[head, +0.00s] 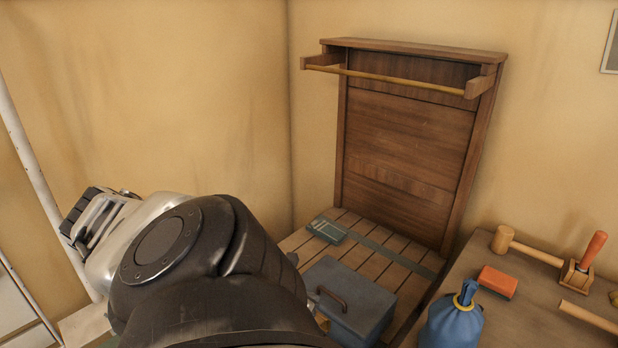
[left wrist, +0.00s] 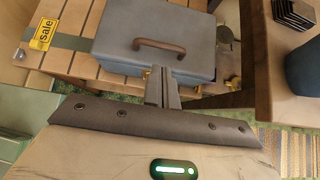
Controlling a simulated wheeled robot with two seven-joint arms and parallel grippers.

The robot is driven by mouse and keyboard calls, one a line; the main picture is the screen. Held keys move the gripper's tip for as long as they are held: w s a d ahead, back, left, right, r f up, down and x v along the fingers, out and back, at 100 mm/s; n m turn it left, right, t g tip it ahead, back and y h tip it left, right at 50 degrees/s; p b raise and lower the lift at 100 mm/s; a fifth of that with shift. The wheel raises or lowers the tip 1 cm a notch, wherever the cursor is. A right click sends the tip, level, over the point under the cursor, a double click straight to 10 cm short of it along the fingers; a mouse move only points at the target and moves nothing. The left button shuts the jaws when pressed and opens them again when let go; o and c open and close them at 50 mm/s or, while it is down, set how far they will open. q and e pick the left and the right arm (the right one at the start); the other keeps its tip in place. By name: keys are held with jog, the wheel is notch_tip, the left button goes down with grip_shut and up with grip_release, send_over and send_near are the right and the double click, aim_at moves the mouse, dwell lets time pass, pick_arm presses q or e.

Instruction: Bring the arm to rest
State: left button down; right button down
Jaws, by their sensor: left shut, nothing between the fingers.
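My left arm (head: 170,245) fills the lower left of the head view, in black and silver, and hides part of the slatted surface behind it. My left gripper (left wrist: 162,88) shows in the left wrist view with its two grey fingers together and nothing between them. In that view the fingers lie in front of the lower edge of a blue-grey toolbox (left wrist: 130,48) with a brown handle. I cannot tell whether they touch it. My right gripper is in neither view.
A workbench (head: 520,325) at right holds a blue sack (head: 452,325), a mallet (head: 525,247) and a red brick (head: 497,282).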

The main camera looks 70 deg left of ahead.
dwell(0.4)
pick_arm(q)
jog(key=w+d+r+n+g+h, duration=0.2)
jog(key=d+r+n+h, duration=0.15)
jog(key=d+n, duration=1.2)
jog(key=w+d+r+n+g+h, duration=0.1)
jog(key=d+r+n+g+h, duration=0.2)
jog(key=d+n, duration=1.25)
jog(key=w+d+f+m+t, duration=0.3)
jog(key=w+d+f+t, duration=0.2)
jog(key=f, duration=0.4)
jog(key=shift+w+d+f+m+t+h, duration=0.25)
jog(key=shift+d+t+h, duration=0.2)
jog(key=shift+d+t, duration=0.45)
jog(key=shift+s+r, duration=0.1)
